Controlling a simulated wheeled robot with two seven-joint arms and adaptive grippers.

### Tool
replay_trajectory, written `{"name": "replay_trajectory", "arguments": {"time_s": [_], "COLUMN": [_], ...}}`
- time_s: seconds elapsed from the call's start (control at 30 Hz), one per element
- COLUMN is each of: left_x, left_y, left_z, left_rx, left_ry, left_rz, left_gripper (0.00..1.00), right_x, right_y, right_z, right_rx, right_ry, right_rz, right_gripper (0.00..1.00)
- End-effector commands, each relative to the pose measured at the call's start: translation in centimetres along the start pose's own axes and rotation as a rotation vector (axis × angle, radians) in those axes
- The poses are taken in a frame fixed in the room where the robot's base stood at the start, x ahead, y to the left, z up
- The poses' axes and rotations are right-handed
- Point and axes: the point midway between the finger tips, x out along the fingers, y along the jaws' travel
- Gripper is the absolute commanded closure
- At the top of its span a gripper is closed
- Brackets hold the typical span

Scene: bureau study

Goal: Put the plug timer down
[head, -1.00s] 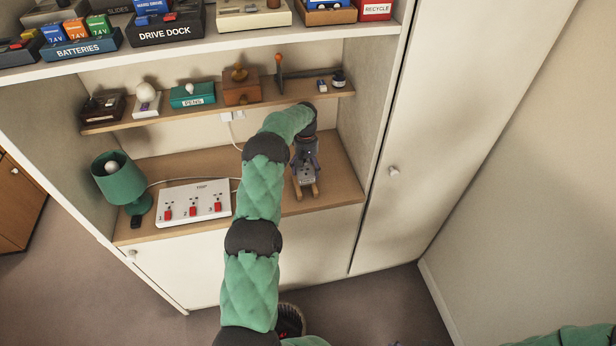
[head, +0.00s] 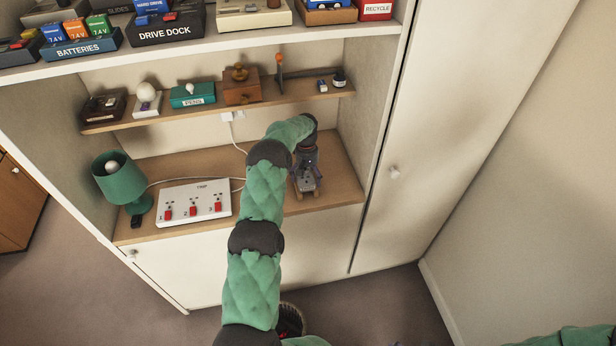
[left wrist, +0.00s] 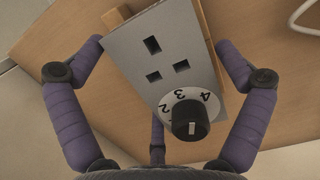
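The plug timer (head: 308,183) is a grey block with socket holes and a black numbered dial, on the lower wooden shelf at the right. In the left wrist view the plug timer (left wrist: 150,62) fills the middle, with pale wooden pieces (left wrist: 115,16) showing beneath it. My left gripper (head: 307,162) is over it. In the left wrist view its purple fingers (left wrist: 158,48) stand spread on both sides of the timer, seemingly with narrow gaps. Whether the timer's underside rests fully on the wood is hidden. My right gripper is out of view.
A white switched strip (head: 193,203) and a green lamp (head: 122,178) stand left on the lower shelf (head: 262,215). A white cable runs behind. The upper wooden shelf (head: 210,110) holds several small items above my forearm. The cabinet side wall (head: 355,130) is close on the right.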

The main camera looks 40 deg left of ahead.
Motion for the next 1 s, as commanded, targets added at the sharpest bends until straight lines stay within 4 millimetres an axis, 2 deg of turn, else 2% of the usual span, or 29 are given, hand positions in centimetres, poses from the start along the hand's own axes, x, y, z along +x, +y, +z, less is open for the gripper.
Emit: {"name": "replay_trajectory", "arguments": {"time_s": [0.27, 0.37, 0.8, 1.0], "left_x": [-0.2, -1.1, -9.2, -11.6], "left_y": [0.0, 0.0, 0.1, 0.1], "left_z": [0.0, -0.1, 0.0, 0.0], "left_rx": [0.000, 0.000, 0.001, 0.001], "left_ry": [0.000, 0.003, 0.003, 0.001], "left_rz": [0.000, 0.001, 0.001, 0.000], "left_gripper": [0.00, 0.00, 0.00, 0.00], "right_x": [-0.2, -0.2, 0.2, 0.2], "right_y": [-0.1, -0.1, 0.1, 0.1], "right_z": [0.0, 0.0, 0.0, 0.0], "right_rx": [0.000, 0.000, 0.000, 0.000], "right_ry": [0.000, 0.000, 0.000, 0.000], "right_rz": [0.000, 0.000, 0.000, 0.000], "right_gripper": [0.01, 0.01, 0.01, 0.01]}}
